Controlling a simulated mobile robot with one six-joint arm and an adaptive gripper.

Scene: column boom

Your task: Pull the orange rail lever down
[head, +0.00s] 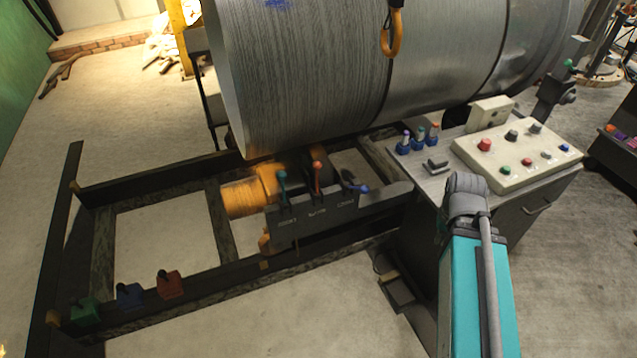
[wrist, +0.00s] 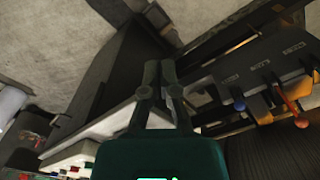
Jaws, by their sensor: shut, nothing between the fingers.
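The orange rail lever (head: 317,178) stands upright in the middle of a dark lever box (head: 300,222) on the rail frame, between a teal lever (head: 282,184) and a blue lever (head: 361,188) that leans to the right. In the wrist view the orange lever's knob (wrist: 301,122) is at the right edge, beyond the blue knob (wrist: 239,105). My gripper (wrist: 160,64) is shut and empty in the middle of the wrist view, apart from the levers and to their left there. In the head view my arm covers the gripper's fingers.
A control console (head: 518,155) with buttons and small coloured levers stands right of the lever box. A big metal drum (head: 310,75) hangs over the rail frame behind it. A yellow hook (head: 391,38) hangs in front of the drum. Open floor lies in front.

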